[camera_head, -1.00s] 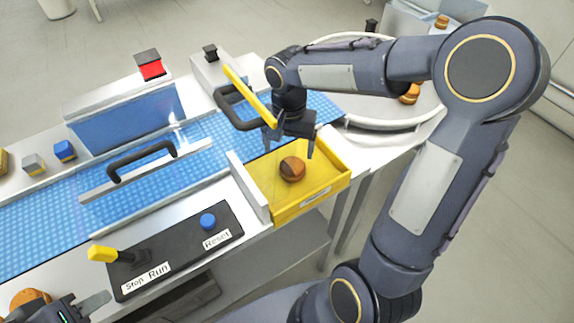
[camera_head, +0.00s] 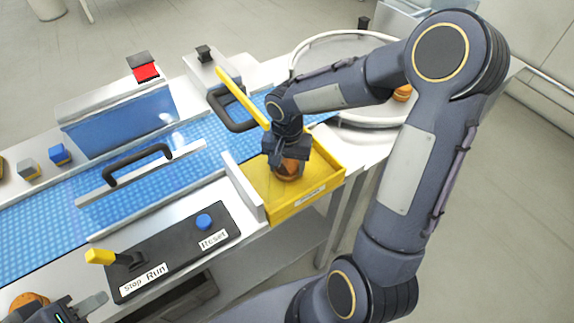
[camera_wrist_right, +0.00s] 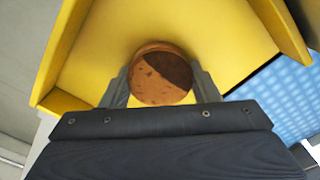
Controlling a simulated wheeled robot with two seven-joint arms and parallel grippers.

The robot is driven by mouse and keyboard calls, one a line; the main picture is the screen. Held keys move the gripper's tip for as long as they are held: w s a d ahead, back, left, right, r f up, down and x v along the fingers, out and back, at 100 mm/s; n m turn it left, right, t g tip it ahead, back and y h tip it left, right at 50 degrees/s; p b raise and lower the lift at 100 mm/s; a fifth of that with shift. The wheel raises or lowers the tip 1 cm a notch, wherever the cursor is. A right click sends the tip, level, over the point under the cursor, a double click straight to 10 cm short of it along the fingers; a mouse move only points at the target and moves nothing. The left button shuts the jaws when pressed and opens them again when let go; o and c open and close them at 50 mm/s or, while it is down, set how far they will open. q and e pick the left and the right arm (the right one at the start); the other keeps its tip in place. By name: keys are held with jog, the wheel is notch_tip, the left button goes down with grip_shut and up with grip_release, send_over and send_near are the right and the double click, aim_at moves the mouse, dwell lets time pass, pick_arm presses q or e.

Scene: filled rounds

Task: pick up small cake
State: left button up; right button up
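The small cake (camera_head: 288,170), round and brown with a darker patch on top, sits in the yellow tray (camera_head: 318,188) at the end of the conveyor. It also shows in the right wrist view (camera_wrist_right: 161,76). My right gripper (camera_wrist_right: 161,88) is down in the tray with one finger on each side of the cake. The fingers look very near its sides; whether they touch is not clear. My left gripper (camera_head: 85,308) is at the bottom left corner, beside another brown cake (camera_head: 28,300), partly cut off by the frame.
The tray has raised yellow walls. A blue conveyor (camera_head: 200,150) with a black-handled cover runs to the left. A control panel (camera_head: 175,250) with a yellow lever and a blue button lies in front. A round turntable (camera_head: 345,60) stands behind my right arm.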

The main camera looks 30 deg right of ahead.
jog(key=shift+c, duration=0.7)
jog(key=shift+r, duration=0.1)
notch_tip(320, 180, up, 18)
jog(key=shift+f, duration=0.1)
dwell(1.4)
